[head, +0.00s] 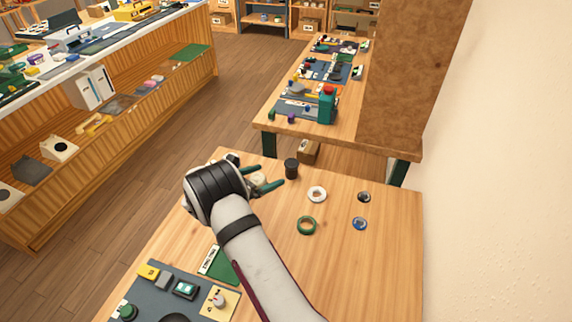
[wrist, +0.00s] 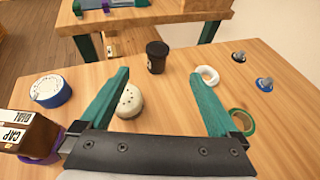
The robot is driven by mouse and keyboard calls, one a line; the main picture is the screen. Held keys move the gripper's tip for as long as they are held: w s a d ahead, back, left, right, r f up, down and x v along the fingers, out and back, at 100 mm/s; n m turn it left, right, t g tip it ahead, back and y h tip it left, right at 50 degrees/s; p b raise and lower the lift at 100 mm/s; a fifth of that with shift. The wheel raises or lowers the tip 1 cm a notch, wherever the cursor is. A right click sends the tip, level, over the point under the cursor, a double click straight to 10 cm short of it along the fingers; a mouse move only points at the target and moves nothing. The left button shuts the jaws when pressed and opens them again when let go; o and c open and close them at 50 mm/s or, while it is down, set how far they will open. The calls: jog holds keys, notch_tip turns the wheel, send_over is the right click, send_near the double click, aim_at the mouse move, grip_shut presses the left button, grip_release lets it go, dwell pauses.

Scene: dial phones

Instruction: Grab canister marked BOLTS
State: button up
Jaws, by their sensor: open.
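A small black canister (head: 291,169) stands upright on the near wooden table, beyond my gripper. It also shows in the wrist view (wrist: 157,58), with a pale mark on its side too small to read, so I cannot confirm BOLTS. My gripper (head: 270,177) has its two teal fingers spread wide with nothing held; they also show in the wrist view (wrist: 160,76). The canister is ahead of the fingertips and apart from them. A round cream object with dark dots (wrist: 130,101) sits on the table beside the left finger in the wrist view.
A white ring (head: 317,194), a green ring (head: 306,225) and two small round pieces (head: 364,197) lie to the right. A blue-and-white roll (wrist: 50,91) and a brown labelled box (wrist: 26,133) stand left in the wrist view. The table's far edge lies just behind the canister.

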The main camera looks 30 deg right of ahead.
aim_at(291, 163)
jog(key=x, duration=1.3)
jog(key=shift+w+r, duration=0.2)
jog(key=c, duration=1.4)
